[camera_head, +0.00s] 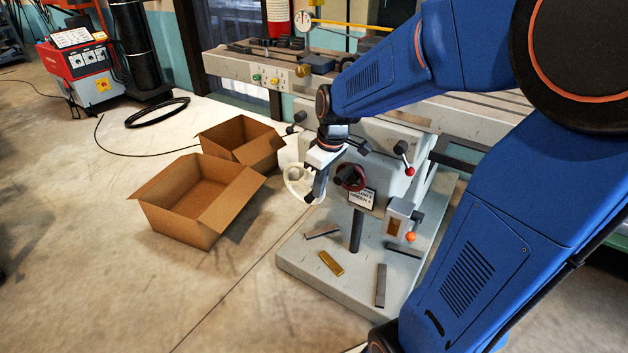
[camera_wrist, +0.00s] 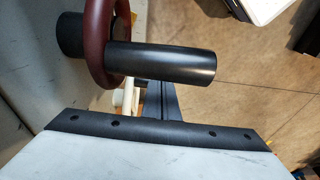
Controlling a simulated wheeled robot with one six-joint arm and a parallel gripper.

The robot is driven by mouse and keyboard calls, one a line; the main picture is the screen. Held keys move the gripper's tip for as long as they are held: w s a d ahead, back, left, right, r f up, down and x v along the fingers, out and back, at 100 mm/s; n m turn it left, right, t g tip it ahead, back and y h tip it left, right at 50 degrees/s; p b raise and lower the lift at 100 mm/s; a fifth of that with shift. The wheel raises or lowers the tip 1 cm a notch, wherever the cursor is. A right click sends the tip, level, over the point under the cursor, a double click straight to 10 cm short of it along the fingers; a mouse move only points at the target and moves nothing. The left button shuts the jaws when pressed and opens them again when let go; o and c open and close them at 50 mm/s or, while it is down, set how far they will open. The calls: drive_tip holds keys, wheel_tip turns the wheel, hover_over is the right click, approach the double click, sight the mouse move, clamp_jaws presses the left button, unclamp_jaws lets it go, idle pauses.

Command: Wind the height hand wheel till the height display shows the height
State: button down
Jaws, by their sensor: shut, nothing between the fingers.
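A dark red hand wheel (camera_head: 350,177) is on the front of the grey machine, and a white hand wheel (camera_head: 297,182) is to its left. I cannot tell which one sets the height. My gripper (camera_head: 318,194) points down between the two wheels, shut and empty. In the wrist view the dark red wheel (camera_wrist: 96,52) and its black crank handle (camera_wrist: 172,62) cross in front of my shut fingers (camera_wrist: 165,98), partly hiding them. Whether they touch is unclear. A small white plate (camera_head: 362,196) with lettering, partly legible as "GREEN 4", is beside the red wheel. No height reading is legible.
Levers with a red knob (camera_head: 410,171) and an orange knob (camera_head: 410,237) stick out at the right. Metal bars, including a brass one (camera_head: 331,263), lie on the machine's base (camera_head: 345,298). Cardboard boxes (camera_head: 180,222) stand on the floor at left; open floor is in front.

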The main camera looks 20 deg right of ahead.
drive_tip(key=shift+s+d+f, duration=0.25)
drive_tip(key=shift+s+f, duration=0.1)
drive_tip(key=shift+f, duration=0.3)
drive_tip(key=shift+r, duration=0.1)
